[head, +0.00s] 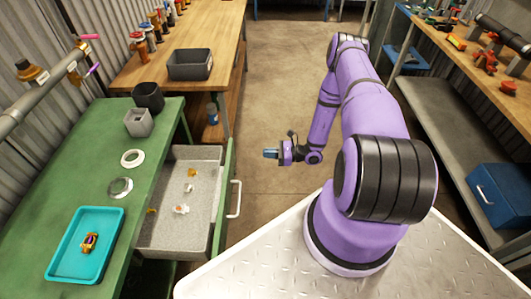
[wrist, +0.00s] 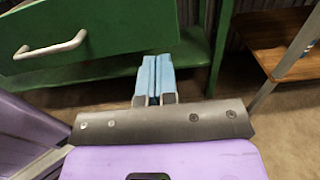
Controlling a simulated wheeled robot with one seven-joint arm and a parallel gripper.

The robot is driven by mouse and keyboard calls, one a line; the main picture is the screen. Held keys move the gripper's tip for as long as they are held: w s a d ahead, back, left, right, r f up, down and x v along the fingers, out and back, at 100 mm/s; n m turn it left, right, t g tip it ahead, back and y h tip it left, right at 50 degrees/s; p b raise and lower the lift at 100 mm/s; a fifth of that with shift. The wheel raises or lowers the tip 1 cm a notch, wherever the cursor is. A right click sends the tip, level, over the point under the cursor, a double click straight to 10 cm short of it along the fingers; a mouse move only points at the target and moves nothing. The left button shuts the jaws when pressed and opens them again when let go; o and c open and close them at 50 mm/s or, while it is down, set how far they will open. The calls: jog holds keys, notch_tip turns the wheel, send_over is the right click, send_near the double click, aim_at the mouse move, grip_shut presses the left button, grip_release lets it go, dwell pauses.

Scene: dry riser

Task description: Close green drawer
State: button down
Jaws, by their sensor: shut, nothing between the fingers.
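The green drawer (head: 229,190) is pulled out from the green workbench in the head view, its grey tray interior showing with a few small parts inside. Its white bar handle (head: 236,199) is on the front panel. In the wrist view the green drawer front (wrist: 110,25) and its handle (wrist: 50,45) are at the upper left. My gripper (head: 270,153) is shut and empty, with blue fingers, to the right of the drawer's far end and apart from it. In the wrist view the gripper fingers (wrist: 154,78) point forward, to the right of the handle.
A wooden bench (head: 210,25) with a dark bin (head: 190,64) stands beyond. Open floor lies right of my gripper.

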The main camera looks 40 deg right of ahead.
aim_at(181, 151)
jog(key=x, duration=1.1)
jog(key=shift+w+a, duration=0.1)
jog(key=shift+a, duration=0.05)
jog(key=x, duration=2.3)
jog(key=shift+w+a, duration=0.25)
jog(key=shift+a, duration=0.05)
jog(key=shift+w+a+r, duration=0.1)
jog(key=shift+w+a, duration=0.05)
jog(key=shift+a, duration=0.1)
jog(key=shift+a+r, duration=0.1)
